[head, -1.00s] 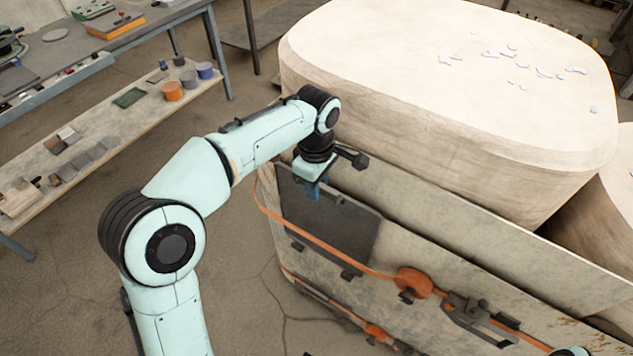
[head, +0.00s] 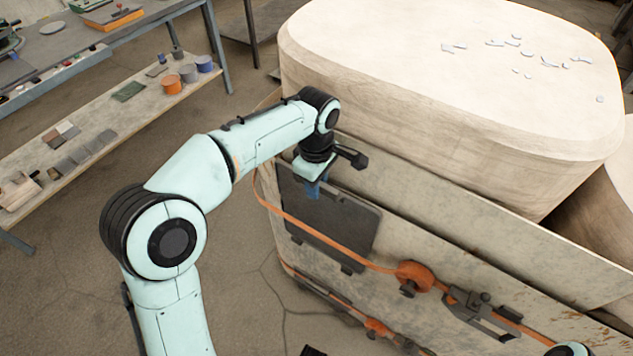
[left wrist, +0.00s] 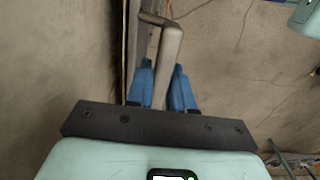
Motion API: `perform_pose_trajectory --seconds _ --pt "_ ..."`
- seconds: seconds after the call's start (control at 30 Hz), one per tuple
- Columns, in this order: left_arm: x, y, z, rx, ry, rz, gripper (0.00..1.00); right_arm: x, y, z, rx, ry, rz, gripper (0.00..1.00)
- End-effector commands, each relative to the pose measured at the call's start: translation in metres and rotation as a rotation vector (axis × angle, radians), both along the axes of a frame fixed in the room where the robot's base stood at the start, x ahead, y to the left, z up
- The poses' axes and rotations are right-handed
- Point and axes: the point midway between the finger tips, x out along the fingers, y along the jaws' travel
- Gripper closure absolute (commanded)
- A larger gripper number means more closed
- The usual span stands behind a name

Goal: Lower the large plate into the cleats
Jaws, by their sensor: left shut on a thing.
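The large plate (head: 325,222), dark grey and flat, stands against the side of the pale crate-like body. Small dark cleats (head: 352,268) show along its lower edge; I cannot tell whether the plate sits in them or just above. My left gripper (head: 314,188) is at the plate's upper edge. In the left wrist view its blue fingers (left wrist: 168,90) are shut on a grey bent handle (left wrist: 168,55), which appears to belong to the plate. An orange strap (head: 340,240) crosses the plate's front. My right gripper is not clearly in view.
A big pale block (head: 430,90) stands behind the panel (head: 480,235). An orange ratchet (head: 415,278) and a dark buckle (head: 480,310) stick out right of the plate. A workbench shelf (head: 100,120) with small items is at left. The floor (head: 240,290) between is clear.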

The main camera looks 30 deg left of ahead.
Motion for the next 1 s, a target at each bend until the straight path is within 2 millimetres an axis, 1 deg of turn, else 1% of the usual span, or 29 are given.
perform_pose_trajectory --seconds 0.03,0.1,0.6,0.9,0.93,1.0 --pt "0.001 -0.0003 0.003 -0.002 -0.009 0.0 1.0 0.0001 -0.0001 0.0002 0.0 0.0 0.0 0.57" --pt "0.001 -0.0003 0.0028 -0.002 -0.009 0.0 1.0 0.0001 -0.0001 0.0001 0.0 0.0 0.0 0.57" --pt "0.0005 -0.0004 -0.0042 -0.002 -0.008 0.0 1.0 -0.0006 -0.0001 -0.0023 0.0 0.001 0.0 0.57" --pt "0.0005 -0.0004 -0.0047 -0.002 -0.008 0.0 1.0 -0.0006 -0.0001 -0.0023 0.0 0.001 0.0 0.57" --pt "0.0006 -0.0005 -0.0047 -0.002 -0.008 0.0 0.69 -0.0006 -0.0001 -0.0023 0.0 0.001 0.0 0.57" --pt "0.0005 -0.0003 -0.0049 -0.002 -0.008 0.0 0.49 -0.0006 -0.0001 -0.0023 0.0 0.001 0.0 0.57"
